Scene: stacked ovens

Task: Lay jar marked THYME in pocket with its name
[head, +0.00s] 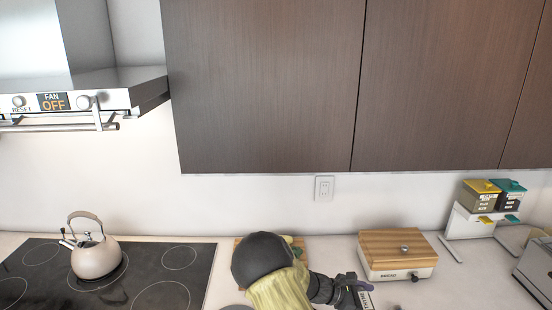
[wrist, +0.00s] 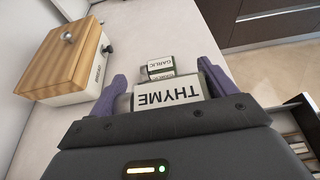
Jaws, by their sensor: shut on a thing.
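The jar marked THYME (wrist: 170,94) is between the purple fingers of my gripper (wrist: 163,92) in the wrist view. The gripper is shut on it, and its name reads upside down there. In the head view my gripper (head: 361,288) is at the bottom edge, right of centre, with the jar's white label (head: 366,299) partly showing. A jar marked GARLIC (wrist: 160,68) is just beyond the THYME jar in the wrist view. At the lower right of that view is a dark-edged open space, perhaps a drawer (wrist: 297,118); no pocket name is readable.
A wooden-lidded white box (head: 398,255) stands on the counter right of my gripper. Yellow and teal containers (head: 494,194) are on a stand farther right. A kettle (head: 95,256) sits on the black cooktop (head: 200,275). Dark cabinets (head: 265,85) hang above.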

